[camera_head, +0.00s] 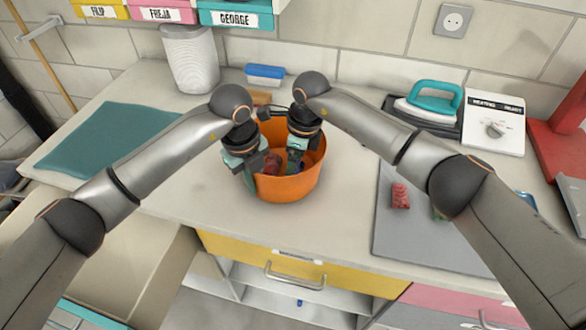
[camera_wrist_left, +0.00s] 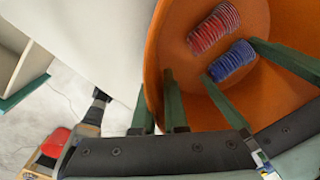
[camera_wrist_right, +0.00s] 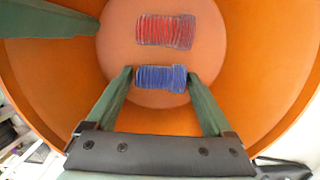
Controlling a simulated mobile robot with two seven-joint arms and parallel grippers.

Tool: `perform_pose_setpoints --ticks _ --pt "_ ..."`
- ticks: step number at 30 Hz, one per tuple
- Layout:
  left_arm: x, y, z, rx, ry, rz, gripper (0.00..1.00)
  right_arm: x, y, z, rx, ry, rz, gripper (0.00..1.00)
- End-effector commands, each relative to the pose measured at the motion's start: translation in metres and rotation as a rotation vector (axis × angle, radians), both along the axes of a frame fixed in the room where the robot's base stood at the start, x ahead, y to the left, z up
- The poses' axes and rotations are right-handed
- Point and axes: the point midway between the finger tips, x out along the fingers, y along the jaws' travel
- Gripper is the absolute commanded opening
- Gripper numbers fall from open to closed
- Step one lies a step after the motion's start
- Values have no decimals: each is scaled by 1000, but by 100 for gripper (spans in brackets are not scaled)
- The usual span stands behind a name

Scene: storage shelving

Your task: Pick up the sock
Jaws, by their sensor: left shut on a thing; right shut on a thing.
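An orange bucket (camera_head: 290,188) stands on the counter. Inside it a ribbed red sock (camera_wrist_right: 166,31) and a ribbed blue sock (camera_wrist_right: 160,77) lie side by side. Both also show in the left wrist view, the red (camera_wrist_left: 213,30) above the blue (camera_wrist_left: 232,61). My right gripper (camera_wrist_right: 160,80) reaches into the bucket and is shut on the blue sock, one green finger at each end. My left gripper (camera_wrist_left: 156,100) is shut on the bucket's wall, one finger outside and one inside. The head view partly hides the socks behind the grippers.
A grey mat (camera_head: 400,235) with a small red item (camera_head: 400,195) lies to the right. A heating unit (camera_head: 494,125) and a teal-handled iron (camera_head: 432,100) stand at the back right. A paper roll (camera_head: 190,60) and a blue box (camera_head: 264,74) are behind the bucket. An open drawer (camera_head: 140,265) is front left.

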Motion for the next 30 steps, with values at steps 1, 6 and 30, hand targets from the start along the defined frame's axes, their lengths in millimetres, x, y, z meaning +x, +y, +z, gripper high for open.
perform_pose_setpoints --ticks 1,6,30 --pt "-3 1 -4 7 11 -1 0 0 0 0 0 -1 0 33" --pt "-3 1 -4 6 10 -1 0 1 0 16 1 -5 1 33" --pt "-3 1 -4 6 10 -1 0 0 0 100 0 0 0 33"
